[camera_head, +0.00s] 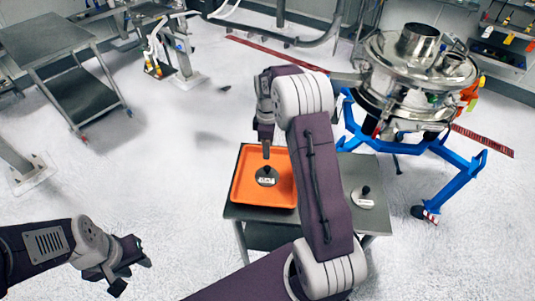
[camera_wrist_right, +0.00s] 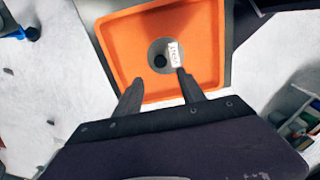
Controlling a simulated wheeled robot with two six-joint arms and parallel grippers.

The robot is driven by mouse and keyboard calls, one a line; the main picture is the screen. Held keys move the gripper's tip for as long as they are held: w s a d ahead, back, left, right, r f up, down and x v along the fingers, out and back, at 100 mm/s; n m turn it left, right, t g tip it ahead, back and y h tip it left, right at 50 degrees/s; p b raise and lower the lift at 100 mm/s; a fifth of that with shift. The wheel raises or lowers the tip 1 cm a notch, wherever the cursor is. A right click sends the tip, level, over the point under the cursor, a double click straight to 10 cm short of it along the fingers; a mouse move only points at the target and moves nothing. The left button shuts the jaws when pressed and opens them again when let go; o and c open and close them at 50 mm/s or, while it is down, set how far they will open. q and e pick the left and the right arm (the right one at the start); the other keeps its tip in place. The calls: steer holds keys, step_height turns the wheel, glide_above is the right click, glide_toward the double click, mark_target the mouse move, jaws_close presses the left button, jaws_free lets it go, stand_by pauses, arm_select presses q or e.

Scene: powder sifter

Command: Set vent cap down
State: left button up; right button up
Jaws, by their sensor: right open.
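A round grey vent cap with a dark knob and a white label (camera_head: 267,179) lies in the orange tray (camera_head: 245,190) on a small metal table. It also shows in the right wrist view, as a grey disc with a black knob (camera_wrist_right: 160,61). My right gripper (camera_wrist_right: 160,90) is open above the tray, with the cap just beyond its fingertips and no visible hold on it. A second similar cap (camera_head: 363,197) sits on the bare table to the right of my right arm. My left gripper (camera_head: 128,268) is empty and off to the left, its fingers apart.
The metal table (camera_head: 374,220) carries the tray. A shiny sifter (camera_head: 415,75) on a blue wheeled frame (camera_head: 455,185) stands at the back right. A metal cart (camera_head: 45,42) stands at the back left. The floor left of the table is clear.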

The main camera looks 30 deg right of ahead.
steer(key=s+a+m, duration=0.5)
steer(key=s+a, duration=0.1)
steer(key=s, duration=0.3)
steer(key=s+a+m+t, duration=0.1)
steer(key=s+a+m, duration=0.4)
steer(key=s, duration=0.5)
steer(key=shift+s+a+r+m, duration=0.35)
steer(key=shift+r+m, duration=0.1)
steer(key=shift+m, duration=0.15)
